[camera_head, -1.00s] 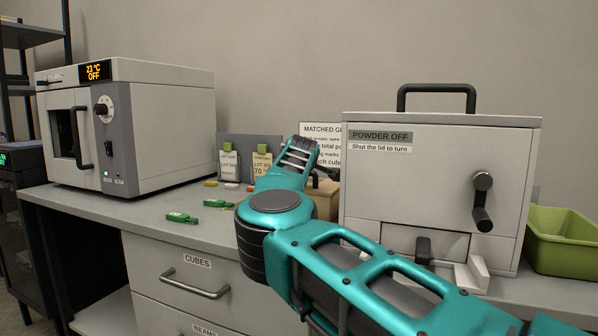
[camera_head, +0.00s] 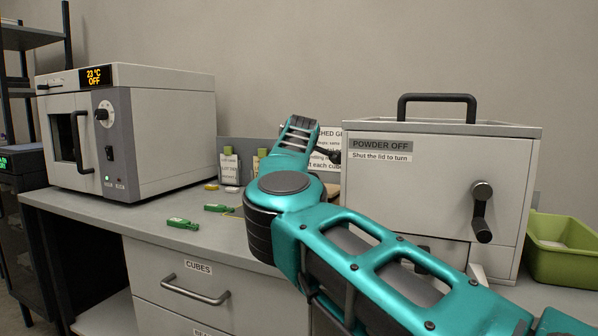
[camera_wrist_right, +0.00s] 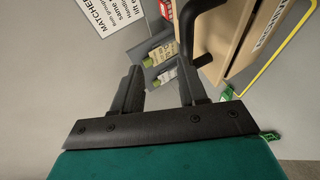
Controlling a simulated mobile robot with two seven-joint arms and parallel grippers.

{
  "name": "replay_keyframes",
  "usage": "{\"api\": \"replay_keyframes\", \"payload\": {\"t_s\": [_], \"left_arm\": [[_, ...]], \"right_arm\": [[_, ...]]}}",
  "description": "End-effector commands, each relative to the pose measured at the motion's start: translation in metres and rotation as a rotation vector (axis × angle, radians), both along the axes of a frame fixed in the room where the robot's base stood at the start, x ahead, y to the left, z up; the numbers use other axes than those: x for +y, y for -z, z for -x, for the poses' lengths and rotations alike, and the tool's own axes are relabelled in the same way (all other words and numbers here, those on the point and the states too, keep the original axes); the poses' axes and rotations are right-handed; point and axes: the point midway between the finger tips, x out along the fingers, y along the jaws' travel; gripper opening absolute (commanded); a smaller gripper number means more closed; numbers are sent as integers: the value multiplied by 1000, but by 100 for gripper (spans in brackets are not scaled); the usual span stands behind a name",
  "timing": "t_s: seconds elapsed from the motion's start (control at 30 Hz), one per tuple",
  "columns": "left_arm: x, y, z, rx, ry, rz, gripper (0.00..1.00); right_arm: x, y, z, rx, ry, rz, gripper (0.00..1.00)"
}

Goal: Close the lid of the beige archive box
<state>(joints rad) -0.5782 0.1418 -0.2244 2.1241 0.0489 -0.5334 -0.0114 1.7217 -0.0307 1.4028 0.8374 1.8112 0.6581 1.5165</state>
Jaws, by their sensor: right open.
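The beige archive box (camera_wrist_right: 236,42) shows in part at the upper right of the right wrist view, tilted by the camera angle. Part of a label is on it, and a dark curved handle (camera_wrist_right: 192,22) stands out at its left side. In the head view my right arm hides the box, and I cannot tell how far its lid is open. My right gripper (camera_wrist_right: 160,84) is open, its two dark fingers apart with nothing between them. The fingers are just below the handle in the picture, and I see no clear contact. My left gripper is out of view.
A grey powder cabinet (camera_head: 430,185) with a crank stands right of my arm, with a green bin (camera_head: 562,245) beyond it. A white oven (camera_head: 150,130) stands at left. Small green tags (camera_head: 182,223) lie on the grey counter (camera_head: 120,212). A sign (camera_head: 329,142) is behind.

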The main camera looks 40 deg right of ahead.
Motion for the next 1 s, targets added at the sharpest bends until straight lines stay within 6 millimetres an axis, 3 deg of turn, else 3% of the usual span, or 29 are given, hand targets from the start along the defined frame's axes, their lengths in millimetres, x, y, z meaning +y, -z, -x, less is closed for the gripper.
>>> {"api": "replay_keyframes", "payload": {"t_s": [0.03,0.2,0.5,0.7,1.0], "left_arm": [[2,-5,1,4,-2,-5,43],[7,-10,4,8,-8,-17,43],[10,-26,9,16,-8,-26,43],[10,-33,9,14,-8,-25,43],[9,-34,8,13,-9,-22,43]], "right_arm": [[0,-20,0,-2,-2,2,42],[0,-63,0,-1,-1,2,42],[0,-122,1,2,-1,-1,42],[0,-136,1,2,0,0,42],[0,-137,1,2,1,-1,41]]}}
